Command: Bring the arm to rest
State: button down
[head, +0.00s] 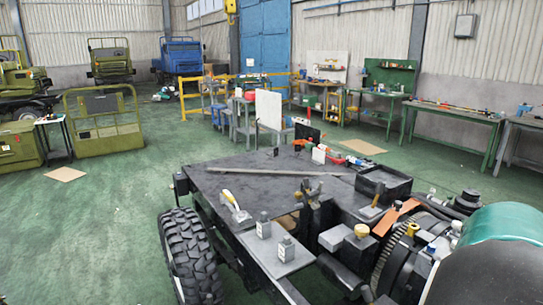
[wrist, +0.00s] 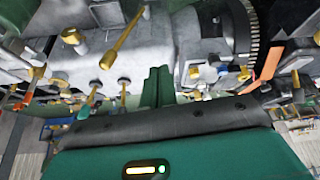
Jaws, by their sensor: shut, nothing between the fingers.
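My gripper (wrist: 158,72) shows in the wrist view, its two dark green fingers together at the middle with nothing between them. Behind them is the green gripper body with a dark strip and a lit green indicator. The fingers point toward the machinery of the vehicle chassis (head: 245,183), with grey metal and brass-coloured rods and knobs around them. I cannot tell whether the fingertips touch anything. In the head view, green and dark parts of my arm fill the lower right corner, and my gripper cannot be made out there.
The chassis top carries a brush-like tool (head: 236,208), a long bar (head: 265,171), small grey blocks (head: 263,226) and a black tray (head: 384,184). A big gear ring (head: 391,254) stands near my arm. Workbenches (head: 450,112) line the right wall. Green floor at left is mostly open.

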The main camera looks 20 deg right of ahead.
jog(key=w+a+r+n+t+y, duration=0.2)
jog(key=w+a+n, duration=0.3)
jog(key=a, duration=0.8)
jog(key=w+a+r+n+t+y, duration=0.1)
jog(key=w+a+r+n+t, duration=0.1)
jog(key=w+a, duration=0.9)
jog(key=s+a+n+y, duration=0.1)
jog(key=s+a+n, duration=0.2)
jog(key=a, duration=0.9)
jog(key=s+a+n+y, duration=0.1)
jog(key=s+a+n, duration=0.3)
jog(key=a, duration=0.8)
jog(key=shift+s+a, duration=0.2)
jog(key=shift+s, duration=0.9)
jog(key=shift+d, duration=0.1)
